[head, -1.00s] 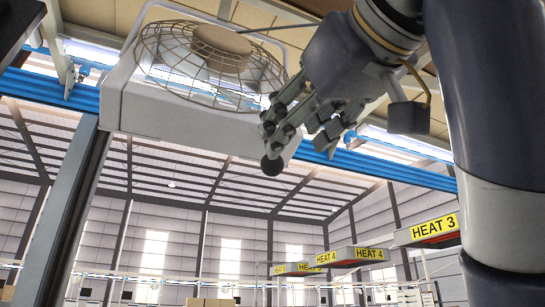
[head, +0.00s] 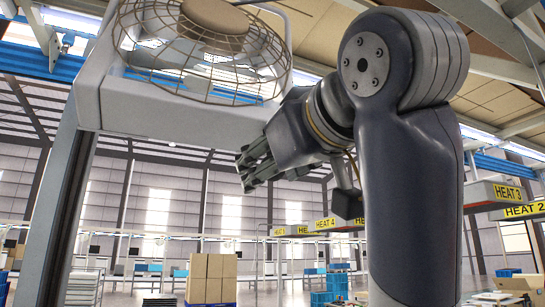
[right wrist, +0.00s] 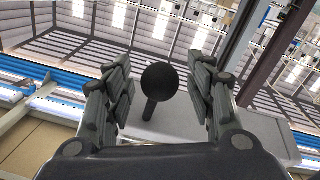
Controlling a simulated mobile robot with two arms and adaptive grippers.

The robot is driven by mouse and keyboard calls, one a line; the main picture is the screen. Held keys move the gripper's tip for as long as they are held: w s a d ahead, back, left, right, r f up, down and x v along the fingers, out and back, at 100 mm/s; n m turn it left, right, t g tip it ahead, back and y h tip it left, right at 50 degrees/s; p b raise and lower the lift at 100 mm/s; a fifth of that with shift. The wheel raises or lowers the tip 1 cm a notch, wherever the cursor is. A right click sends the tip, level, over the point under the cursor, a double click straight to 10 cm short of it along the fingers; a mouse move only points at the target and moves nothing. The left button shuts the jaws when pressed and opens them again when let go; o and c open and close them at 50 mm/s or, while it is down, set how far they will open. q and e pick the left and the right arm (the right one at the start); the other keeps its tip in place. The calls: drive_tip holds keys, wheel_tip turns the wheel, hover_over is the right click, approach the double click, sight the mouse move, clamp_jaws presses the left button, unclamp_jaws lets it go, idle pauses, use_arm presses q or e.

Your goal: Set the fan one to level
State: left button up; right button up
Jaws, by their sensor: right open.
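The fan (head: 200,45) is a white overhead housing with a round wire cage, at the upper left of the head view. In the right wrist view, a black ball knob on a short stem (right wrist: 160,79) stands out near a grey housing edge (right wrist: 180,135). My right gripper (head: 256,168) is at the lower right corner of the fan housing in the head view. In the right wrist view its open fingers (right wrist: 160,95) are on either side of the knob, with gaps on both sides. The knob is hidden in the head view. My left gripper is out of view.
A grey post (head: 65,195) and a blue beam (head: 45,66) are by the fan. Yellow HEAT signs (head: 325,224) hang at the right. Stacked cardboard boxes (head: 212,278) stand on the floor far below. The space below the fan is open.

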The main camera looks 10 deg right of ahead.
clamp_jaws()
drive_tip(key=shift+w+f+b, duration=0.25)
drive_tip(key=shift+f+b, duration=0.1)
drive_tip(key=shift+b, duration=0.15)
drive_tip(key=w+a+t+b, duration=0.1)
drive_tip(key=w+t+b, duration=0.1)
drive_tip(key=w, duration=0.5)
drive_tip(key=shift+w+a+f+t+b, duration=0.3)
drive_tip(key=shift+t+b, duration=0.1)
drive_tip(key=shift+b, duration=0.15)
